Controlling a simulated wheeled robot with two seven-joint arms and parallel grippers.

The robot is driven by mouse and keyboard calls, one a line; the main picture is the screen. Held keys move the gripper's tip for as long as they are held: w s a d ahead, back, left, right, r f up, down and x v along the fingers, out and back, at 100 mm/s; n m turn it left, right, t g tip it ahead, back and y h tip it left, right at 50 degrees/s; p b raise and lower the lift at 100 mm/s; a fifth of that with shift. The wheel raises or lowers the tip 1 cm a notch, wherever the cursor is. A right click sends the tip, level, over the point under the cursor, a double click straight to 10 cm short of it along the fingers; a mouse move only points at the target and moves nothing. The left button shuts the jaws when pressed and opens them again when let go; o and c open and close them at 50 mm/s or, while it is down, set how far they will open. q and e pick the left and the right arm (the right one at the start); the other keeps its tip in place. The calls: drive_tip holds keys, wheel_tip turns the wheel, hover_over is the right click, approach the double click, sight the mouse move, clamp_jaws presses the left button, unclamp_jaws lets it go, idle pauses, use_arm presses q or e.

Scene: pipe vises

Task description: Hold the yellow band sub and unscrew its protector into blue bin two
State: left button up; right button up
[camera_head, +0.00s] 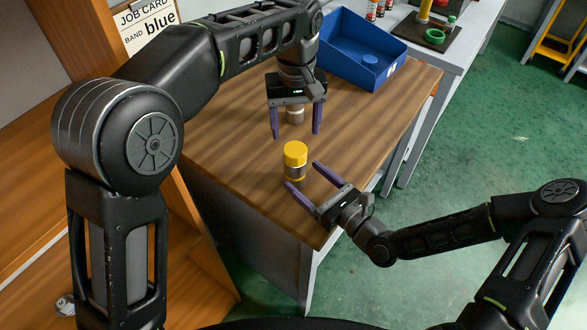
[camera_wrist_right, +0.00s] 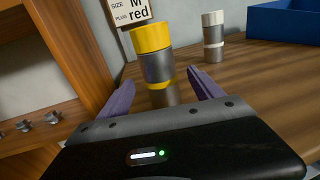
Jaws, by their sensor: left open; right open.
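The yellow band sub (camera_head: 295,172) stands upright on the wooden table with a yellow protector (camera_head: 295,152) on top. In the right wrist view the sub (camera_wrist_right: 158,68) shows a grey body, a yellow band low down, and the yellow protector (camera_wrist_right: 151,37). My right gripper (camera_head: 303,174) is open, its purple fingers on either side of the sub's lower part; contact cannot be told. My left gripper (camera_head: 296,133) is open and points down, behind the sub. A blue bin (camera_head: 340,62) stands at the table's far right; its number is not readable.
A grey sub with a pale band (camera_head: 295,116) stands behind and between my left fingers; it also shows in the right wrist view (camera_wrist_right: 213,37). The table's right side is clear.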

sight(287, 162)
drive_tip(key=shift+x, duration=3.95)
drive_tip(key=shift+c, duration=0.4)
drive_tip(key=shift+d, duration=0.1)
clamp_jaws()
